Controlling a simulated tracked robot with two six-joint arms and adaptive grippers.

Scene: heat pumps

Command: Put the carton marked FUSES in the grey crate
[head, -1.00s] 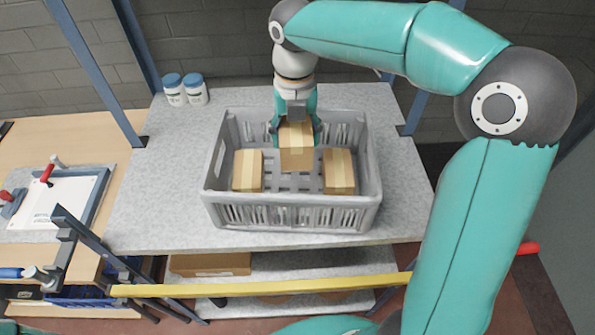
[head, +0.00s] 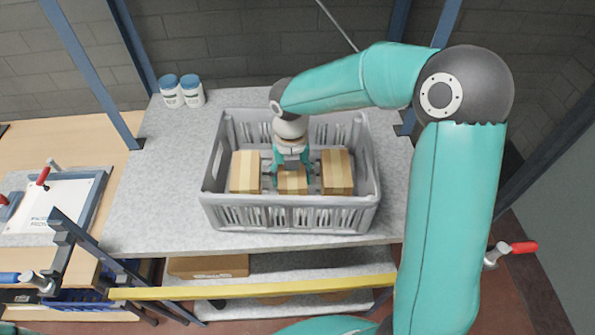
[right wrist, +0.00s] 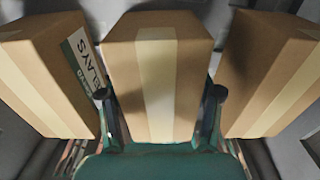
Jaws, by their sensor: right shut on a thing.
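The grey crate (head: 285,203) stands on the speckled table. My right gripper (head: 292,175) is down inside it, shut on the middle carton (head: 292,183), a brown box with a pale tape strip. In the right wrist view this carton (right wrist: 156,65) sits between the two fingers (right wrist: 160,98). No FUSES marking shows on its visible faces. It is low in the crate; I cannot tell whether it touches the floor. One carton (head: 245,172) stands to its left and another (head: 337,172) to its right. My left gripper is not in view.
In the right wrist view, the left carton (right wrist: 40,75) has a partly visible label that I cannot read fully. Two white jars with blue lids (head: 181,92) stand at the table's back left. A yellow bar (head: 250,287) crosses in front. The table left of the crate is clear.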

